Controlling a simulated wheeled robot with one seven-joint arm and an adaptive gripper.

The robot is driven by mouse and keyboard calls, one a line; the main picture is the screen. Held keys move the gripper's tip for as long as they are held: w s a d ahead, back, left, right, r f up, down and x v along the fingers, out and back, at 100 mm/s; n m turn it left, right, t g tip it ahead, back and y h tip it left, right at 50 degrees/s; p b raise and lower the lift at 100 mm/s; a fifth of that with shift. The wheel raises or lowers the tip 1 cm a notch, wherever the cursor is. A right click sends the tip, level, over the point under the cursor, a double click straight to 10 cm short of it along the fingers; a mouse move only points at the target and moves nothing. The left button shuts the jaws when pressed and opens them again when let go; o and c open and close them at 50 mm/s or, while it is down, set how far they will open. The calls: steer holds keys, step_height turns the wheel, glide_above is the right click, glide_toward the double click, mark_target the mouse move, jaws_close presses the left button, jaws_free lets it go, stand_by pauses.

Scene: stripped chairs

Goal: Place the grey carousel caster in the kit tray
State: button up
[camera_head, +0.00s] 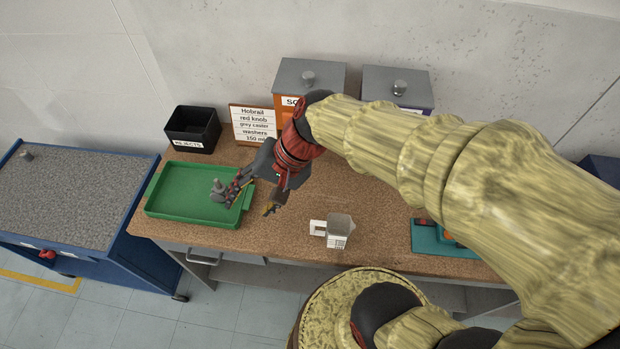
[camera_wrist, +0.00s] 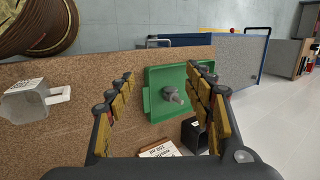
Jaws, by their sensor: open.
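A small grey caster (camera_head: 218,187) with a stem rests inside the green tray (camera_head: 165,210), toward its right side. In the wrist view the caster (camera_wrist: 171,95) shows against the floor of the green tray (camera_wrist: 160,75), in the gap between my fingers. My gripper (camera_head: 250,203) is open at the right edge of the tray, with one finger over the tray close to the caster and the other outside it, over the bench. In the wrist view both fingers of my gripper (camera_wrist: 160,72) are spread with nothing between their pads. I cannot tell whether a fingertip touches the caster.
A black rejects bin (camera_head: 193,128) and a card with a written list (camera_head: 252,124) stand behind the tray. A white-and-grey cup-like container (camera_head: 338,232) is at the bench's front. A teal tray (camera_head: 428,237) lies to the right. Two lidded boxes stand at the wall.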

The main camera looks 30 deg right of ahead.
steer(key=s+d+r+n+t+h, duration=0.3)
steer(key=s+d+r+n+h, duration=0.2)
steer(key=d, duration=0.5)
step_height(320, 180, up, 2)
steer(key=shift+s+d+r+n+h, duration=0.3)
steer(key=shift+s+n, duration=0.3)
steer(key=shift+n, duration=0.4)
steer(key=shift+f, duration=0.1)
step_height(320, 180, down, 3)
steer(key=b, duration=0.3)
steer(key=shift+f, duration=0.2)
steer(key=shift+c, duration=1)
